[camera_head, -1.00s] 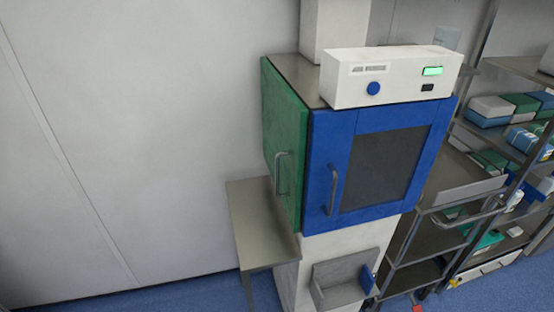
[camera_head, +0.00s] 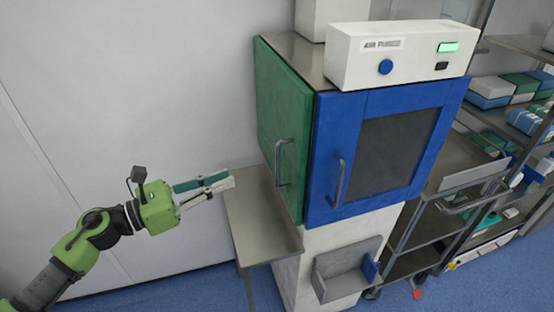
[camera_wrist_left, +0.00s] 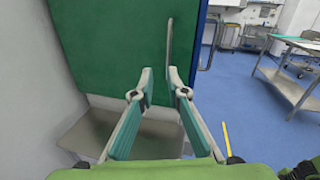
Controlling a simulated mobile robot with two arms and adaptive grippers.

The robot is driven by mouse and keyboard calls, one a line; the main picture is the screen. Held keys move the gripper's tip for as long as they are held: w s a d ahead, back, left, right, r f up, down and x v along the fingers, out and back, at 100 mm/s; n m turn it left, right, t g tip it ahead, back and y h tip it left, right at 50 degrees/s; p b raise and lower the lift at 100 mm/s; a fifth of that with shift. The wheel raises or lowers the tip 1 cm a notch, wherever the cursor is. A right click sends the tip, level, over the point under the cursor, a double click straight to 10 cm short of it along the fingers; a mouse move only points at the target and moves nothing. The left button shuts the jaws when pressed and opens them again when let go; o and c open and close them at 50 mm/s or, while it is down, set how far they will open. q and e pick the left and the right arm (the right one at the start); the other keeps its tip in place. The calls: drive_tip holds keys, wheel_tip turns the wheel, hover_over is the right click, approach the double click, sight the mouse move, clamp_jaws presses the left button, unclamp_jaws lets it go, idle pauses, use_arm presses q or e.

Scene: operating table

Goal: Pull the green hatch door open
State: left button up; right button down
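The green hatch door (camera_head: 283,125) is on the left side of the cabinet and looks shut. Its grey vertical bar handle (camera_head: 280,163) sits near the edge by the blue door. My left gripper (camera_head: 232,183) is left of the green door, apart from it, above the small metal shelf. In the left wrist view the gripper (camera_wrist_left: 160,75) has its fingers spread with nothing between them. The green door (camera_wrist_left: 110,45) fills the upper part of that view, and its handle (camera_wrist_left: 169,45) stands beyond the fingertips. My right gripper is not in view.
The blue door (camera_head: 330,150) with a dark window and its own handle adjoins the green one. A metal shelf (camera_head: 255,215) juts out below the green door. A white control box (camera_head: 400,55) sits on top. Shelving (camera_head: 480,170) stands at right; the left wall is bare.

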use_arm(q)
drive_tip(key=m, duration=0.2)
drive_tip(key=r+p, duration=0.1)
drive_tip(key=p, duration=0.5)
hover_over(278, 182)
drive_tip(key=shift+w+g, duration=0.3)
drive_tip(key=shift+g, duration=0.1)
drive_tip(key=c, duration=0.4)
